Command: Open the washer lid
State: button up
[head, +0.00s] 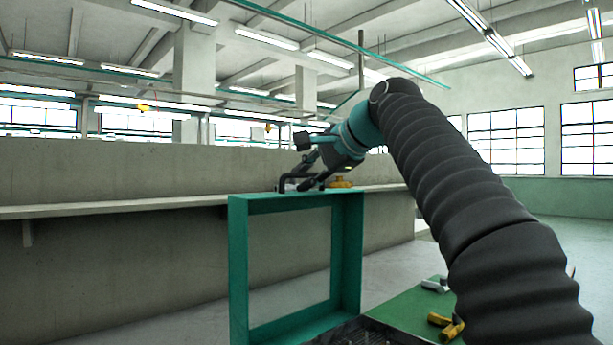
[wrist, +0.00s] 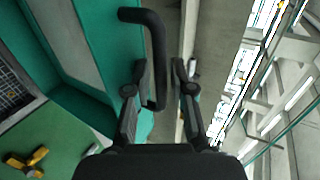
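The washer lid (head: 238,262) is a teal frame with an open-looking middle, standing about upright in the head view. In the wrist view the lid (wrist: 105,35) fills the upper left, with a black bar handle (wrist: 158,42) on it. My gripper (wrist: 160,70) has its two fingers apart, one on each side of the handle's lower part. I see a gap on the right finger's side; contact on the left is unclear. In the head view my gripper (head: 300,180) is at the lid's top edge, where dark fingers and handle overlap.
A dark washer tub (head: 360,332) lies below the lid. A green worktop (head: 405,308) to its right carries yellow-and-black fittings (head: 447,325) and grey parts (head: 436,285). A grey wall with a ledge (head: 120,206) runs behind. A yellow part (head: 341,183) shows beyond my gripper.

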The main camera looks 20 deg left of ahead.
jog(key=v, duration=1.2)
dwell(0.4)
